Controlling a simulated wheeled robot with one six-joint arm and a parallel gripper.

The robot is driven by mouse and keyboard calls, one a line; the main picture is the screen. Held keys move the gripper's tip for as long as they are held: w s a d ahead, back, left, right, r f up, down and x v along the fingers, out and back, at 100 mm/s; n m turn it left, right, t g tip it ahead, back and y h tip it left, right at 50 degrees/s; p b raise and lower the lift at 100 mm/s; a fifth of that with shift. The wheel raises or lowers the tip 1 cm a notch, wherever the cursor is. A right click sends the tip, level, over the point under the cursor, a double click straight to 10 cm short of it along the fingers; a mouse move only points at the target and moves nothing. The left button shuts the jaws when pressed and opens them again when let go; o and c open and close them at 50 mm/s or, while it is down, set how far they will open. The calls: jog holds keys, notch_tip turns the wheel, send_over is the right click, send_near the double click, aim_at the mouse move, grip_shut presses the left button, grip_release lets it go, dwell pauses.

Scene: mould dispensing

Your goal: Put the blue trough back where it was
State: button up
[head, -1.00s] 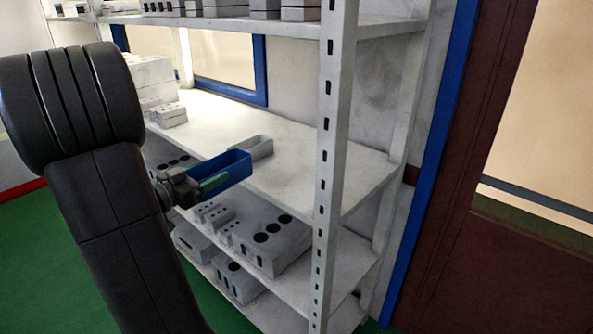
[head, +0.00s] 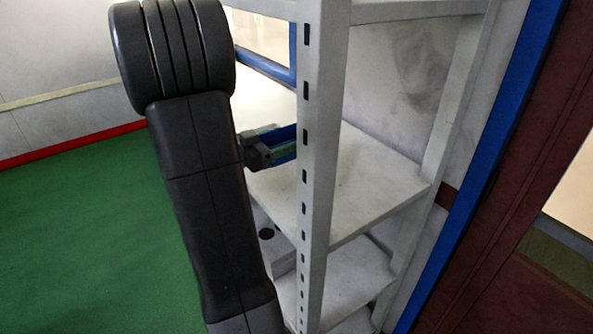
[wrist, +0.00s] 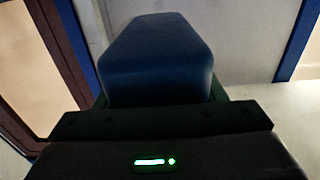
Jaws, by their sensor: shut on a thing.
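The blue trough (head: 284,142) shows in the head view just left of the white shelf post, partly hidden by the post and my gripper. My gripper (head: 266,146) is shut on it and holds it by its near end, at about the level of the middle shelf board (head: 375,185). In the wrist view the trough (wrist: 158,60) fills the upper middle, its closed blue end toward the camera. The fingertips are mostly hidden there. I cannot tell whether the trough touches the board.
The white shelf post (head: 318,130) stands close to the right of my gripper. The visible board right of the post is bare. A grey-white block with dark holes (head: 272,245) sits on a lower shelf. Green floor (head: 90,240) is open at left.

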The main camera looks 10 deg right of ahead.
notch_tip(320, 180, down, 4)
jog(key=shift+a, duration=0.15)
jog(key=shift+f, duration=2.25)
jog(key=shift+f, duration=0.2)
jog(key=o, duration=1)
jog(key=shift+r, duration=0.25)
jog(key=b+v, duration=0.1)
jog(key=v, duration=1.1)
jog(key=shift+f+b, duration=0.1)
jog(key=shift+b, duration=0.3)
